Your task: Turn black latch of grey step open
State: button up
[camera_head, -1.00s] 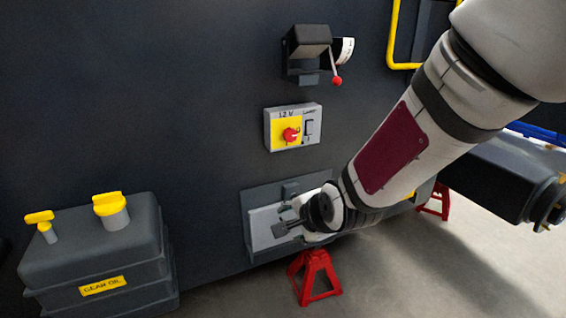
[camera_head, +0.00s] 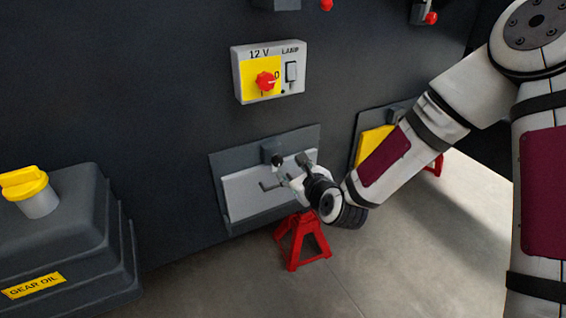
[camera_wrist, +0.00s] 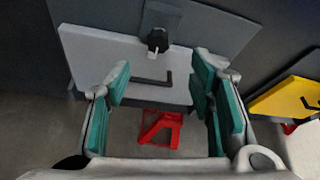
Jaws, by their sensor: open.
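The grey step (camera_head: 240,198) is a light grey panel lying against a dark mounting plate on the chassis wall. It also shows in the wrist view (camera_wrist: 92,58), with a dark L-shaped handle (camera_wrist: 152,80) on its face. The black latch (camera_wrist: 157,40) is a small dark knob with a pale tip, at the step's upper edge. In the head view the latch (camera_head: 277,160) is just beyond my fingers. My gripper (camera_head: 290,172) is open and empty in front of the step. In the wrist view the latch lies beyond the gap between the green-padded fingers (camera_wrist: 160,82).
A red jack stand (camera_head: 302,240) stands below the step. A yellow step (camera_head: 374,147) is to the right. A 12 V switch box (camera_head: 268,72) is above. A gear oil tank (camera_head: 70,240) stands at left. Floor at the lower right is clear.

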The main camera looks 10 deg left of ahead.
aim_at(278, 162)
jog(key=b+x, duration=0.1)
jog(key=x, duration=0.9)
jog(key=shift+w+a+f+b, duration=0.15)
jog(key=shift+w+a+b, duration=0.1)
jog(key=shift+w+b, duration=0.05)
jog(key=c, duration=1.2)
